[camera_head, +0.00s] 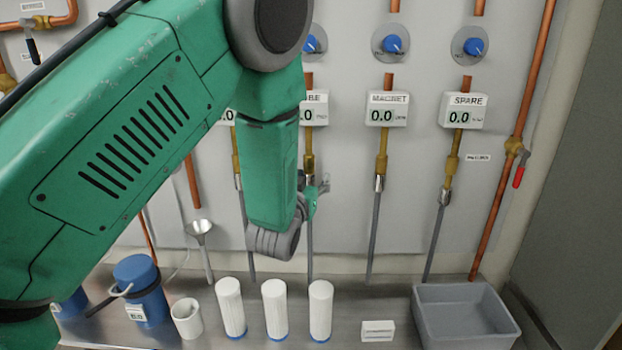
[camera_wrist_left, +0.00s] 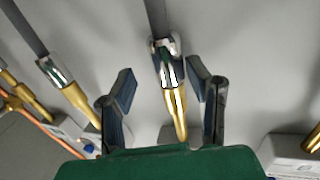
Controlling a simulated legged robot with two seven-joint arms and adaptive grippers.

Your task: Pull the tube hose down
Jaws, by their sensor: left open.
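My left gripper (camera_head: 315,188) is open at the hose line under the partly hidden gauge ending in "BLE" (camera_head: 314,108). In the left wrist view its two fingers (camera_wrist_left: 160,82) stand on either side of a metal connector (camera_wrist_left: 167,48), with gaps showing. A grey tube hose (camera_wrist_left: 154,14) runs from this connector, and a brass fitting (camera_wrist_left: 179,115) is on its other side. In the head view the hose (camera_head: 309,240) hangs down the wall below the gripper. My left arm covers much of the left side. My right gripper is not in view.
Neighbouring hoses hang under the MAGNET gauge (camera_head: 387,108) and SPARE gauge (camera_head: 462,110). Several white cylinders (camera_head: 276,308), a white cup (camera_head: 187,318), a blue container (camera_head: 143,290) and a grey bin (camera_head: 465,317) stand on the bench below. A red-handled valve (camera_head: 519,176) is at right.

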